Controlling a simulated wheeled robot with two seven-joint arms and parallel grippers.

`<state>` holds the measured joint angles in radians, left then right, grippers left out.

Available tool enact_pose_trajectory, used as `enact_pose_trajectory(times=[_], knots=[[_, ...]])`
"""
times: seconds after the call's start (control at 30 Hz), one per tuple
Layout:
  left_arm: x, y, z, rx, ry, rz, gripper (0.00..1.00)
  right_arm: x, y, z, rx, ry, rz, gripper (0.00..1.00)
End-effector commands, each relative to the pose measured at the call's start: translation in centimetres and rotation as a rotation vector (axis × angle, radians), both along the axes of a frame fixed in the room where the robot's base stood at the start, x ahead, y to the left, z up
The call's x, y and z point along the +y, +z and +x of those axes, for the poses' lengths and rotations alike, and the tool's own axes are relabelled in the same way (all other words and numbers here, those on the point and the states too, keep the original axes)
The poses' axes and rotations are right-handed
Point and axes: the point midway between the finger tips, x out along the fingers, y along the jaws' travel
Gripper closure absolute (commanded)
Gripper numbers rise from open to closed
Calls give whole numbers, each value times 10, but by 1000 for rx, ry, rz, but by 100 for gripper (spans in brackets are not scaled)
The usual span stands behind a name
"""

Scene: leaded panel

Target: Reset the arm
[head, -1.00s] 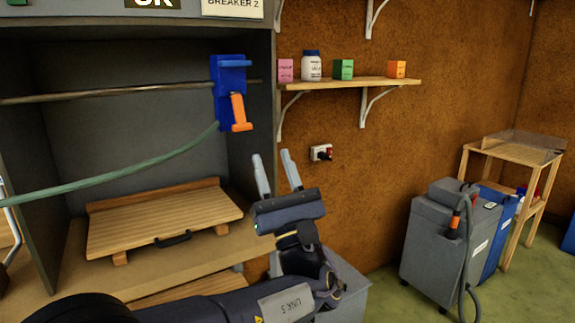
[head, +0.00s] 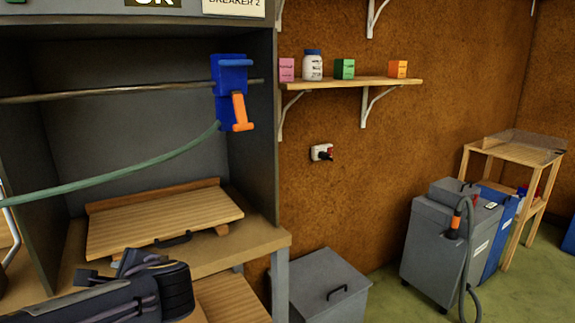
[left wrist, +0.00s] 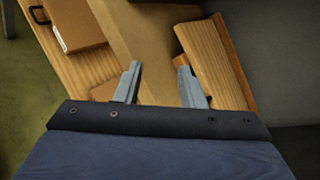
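My left arm (head: 150,290) comes in low at the left of the head view, folded in front of the wooden bench; its fingertips are not clear there. In the left wrist view my left gripper (left wrist: 160,80) has its two grey fingers apart, with nothing between them. Wooden boards and the bench top show beyond the fingers. My right gripper is in neither view.
A slatted board (head: 165,220) with a black handle lies on the bench (head: 262,240). A blue clamp with an orange lever (head: 230,90) hangs on a rod, with a green hose. A grey lidded bin (head: 320,285) and a grey machine (head: 440,240) stand on the floor.

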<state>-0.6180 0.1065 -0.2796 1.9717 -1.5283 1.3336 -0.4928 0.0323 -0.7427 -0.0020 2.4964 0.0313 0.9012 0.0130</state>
Motion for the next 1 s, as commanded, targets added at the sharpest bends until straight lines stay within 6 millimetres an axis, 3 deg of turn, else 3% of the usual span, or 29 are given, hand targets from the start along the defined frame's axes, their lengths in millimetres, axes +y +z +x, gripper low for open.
enact_pose_trajectory(times=[0.03, 0.1, 0.2, 0.3, 0.4, 0.6, 0.77, 0.8, 1.0], knots=[[15, -25, -28, 6, 77, -169, 64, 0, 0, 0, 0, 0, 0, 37], [20, -59, -69, 1, 195, -431, 64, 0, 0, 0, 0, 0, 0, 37], [4, -96, -124, -37, 381, -792, 64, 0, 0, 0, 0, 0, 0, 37], [-23, -115, -162, -96, 553, -1088, 64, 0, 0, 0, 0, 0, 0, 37], [-50, -122, -186, -159, 695, -1314, 64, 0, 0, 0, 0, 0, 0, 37], [-91, -122, -210, -282, 929, -1649, 64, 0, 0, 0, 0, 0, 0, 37], [-116, -117, -218, -384, 1090, -1865, 64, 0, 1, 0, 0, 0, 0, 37], [-115, -96, -217, -370, 1079, -1851, 64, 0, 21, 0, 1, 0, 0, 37], [-115, -52, -217, -364, 1075, -1846, 64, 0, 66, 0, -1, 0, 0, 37]])
